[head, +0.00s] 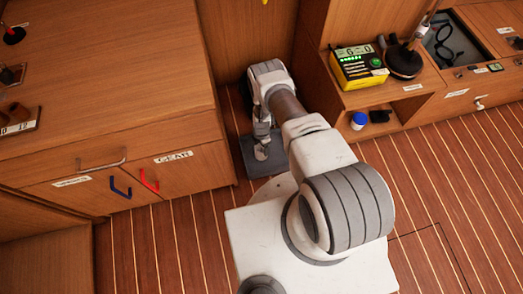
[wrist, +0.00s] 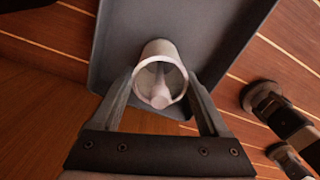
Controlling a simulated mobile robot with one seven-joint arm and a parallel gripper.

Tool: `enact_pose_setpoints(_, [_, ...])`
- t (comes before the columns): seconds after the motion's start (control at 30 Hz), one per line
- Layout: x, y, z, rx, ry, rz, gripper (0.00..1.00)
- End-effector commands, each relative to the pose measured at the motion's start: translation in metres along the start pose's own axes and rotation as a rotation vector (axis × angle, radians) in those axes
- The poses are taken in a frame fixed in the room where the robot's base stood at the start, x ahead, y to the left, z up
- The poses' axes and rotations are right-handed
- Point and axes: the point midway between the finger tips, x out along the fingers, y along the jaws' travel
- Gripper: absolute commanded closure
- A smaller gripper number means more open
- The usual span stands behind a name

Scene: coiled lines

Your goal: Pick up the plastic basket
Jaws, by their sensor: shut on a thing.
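My gripper (wrist: 162,88) is shut on a small pale, round, hollow cup-like thing (wrist: 178,62), with one finger on each side of its wall. Its open mouth faces the wrist camera, and a pale shape shows inside. I cannot tell whether this is the plastic basket; no other thing in view looks clearly like one. A flat dark grey tray or mat (wrist: 228,40) lies behind it. In the head view, my gripper (head: 262,138) is low by the cabinet corner, over the dark grey mat (head: 276,163). Whether the held thing touches the mat is unclear.
A wooden cabinet (head: 195,176) with blue and red handles stands at left. At right, a low bench (head: 400,98) carries a yellow device (head: 358,67) and a dark round-based stand (head: 404,62). A blue-capped jar (head: 359,120) sits below. The striped floor (head: 450,190) at right is open.

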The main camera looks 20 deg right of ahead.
Motion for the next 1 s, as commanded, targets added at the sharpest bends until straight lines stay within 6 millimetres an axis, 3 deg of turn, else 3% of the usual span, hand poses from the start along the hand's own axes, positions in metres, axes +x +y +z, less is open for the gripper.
enact_pose_setpoints(0.03, [0.000, 0.000, 0.000, 0.000, 0.000, 0.000, 0.70])
enact_pose_setpoints(0.13, [0.000, 0.000, 0.000, 0.000, 0.000, 0.000, 0.88])
enact_pose_setpoints(0.53, [-0.009, 0.000, 0.000, -0.001, 0.000, 0.000, 0.89])
enact_pose_setpoints(0.8, [-0.051, 0.000, 0.001, 0.001, 0.000, 0.000, 0.89])
enact_pose_setpoints(1.0, [-0.075, -0.035, 0.034, 0.006, 0.001, -0.001, 0.89])
